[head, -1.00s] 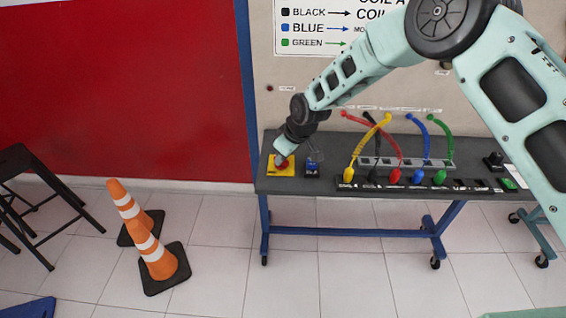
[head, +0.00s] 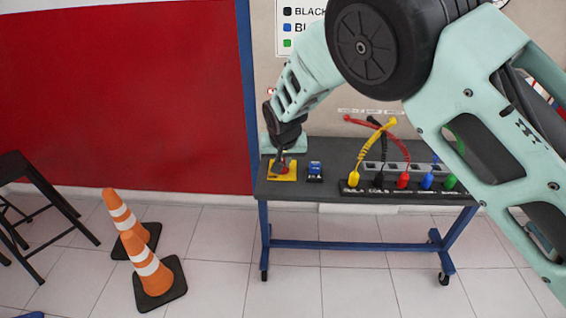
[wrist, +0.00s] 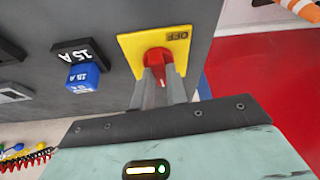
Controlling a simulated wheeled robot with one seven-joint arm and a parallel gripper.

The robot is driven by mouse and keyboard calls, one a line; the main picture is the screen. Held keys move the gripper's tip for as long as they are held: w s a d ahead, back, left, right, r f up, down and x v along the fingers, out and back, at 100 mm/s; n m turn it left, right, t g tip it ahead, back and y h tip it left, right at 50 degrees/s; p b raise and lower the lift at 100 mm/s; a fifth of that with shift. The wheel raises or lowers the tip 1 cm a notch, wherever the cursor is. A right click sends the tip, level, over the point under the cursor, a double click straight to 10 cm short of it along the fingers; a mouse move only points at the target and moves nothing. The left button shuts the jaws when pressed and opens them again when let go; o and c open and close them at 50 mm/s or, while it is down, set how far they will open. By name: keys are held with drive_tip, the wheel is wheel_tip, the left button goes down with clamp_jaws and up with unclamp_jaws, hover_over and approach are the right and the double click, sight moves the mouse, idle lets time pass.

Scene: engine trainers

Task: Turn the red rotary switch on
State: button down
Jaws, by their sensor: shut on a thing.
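The red rotary switch (wrist: 158,60) sits on a yellow plate (wrist: 178,42) marked OFF, at the left end of the dark bench top. The yellow plate also shows in the head view (head: 290,177), with the red knob (head: 284,169) partly hidden by my gripper. My gripper (wrist: 162,76) reaches the knob from the near side in the wrist view, with both fingers close together on it. It is shut on the red knob. A pale mark shows on the knob between the fingertips.
Several coloured leads and plugs (head: 403,180) fill the bench farther right. Two orange cones (head: 150,270) stand on the floor to the left.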

drive_tip(key=shift+m, duration=0.6)
drive_tip(key=shift+h, duration=0.3)
drive_tip(key=c, duration=1.4)
unclamp_jaws()
drive_tip(key=shift+a+r, duration=0.1)
drive_tip(key=shift+r, duration=0.05)
drive_tip(key=b+v, duration=0.3)
drive_tip(key=v, duration=1.4)
drive_tip(key=shift+r, duration=0.1)
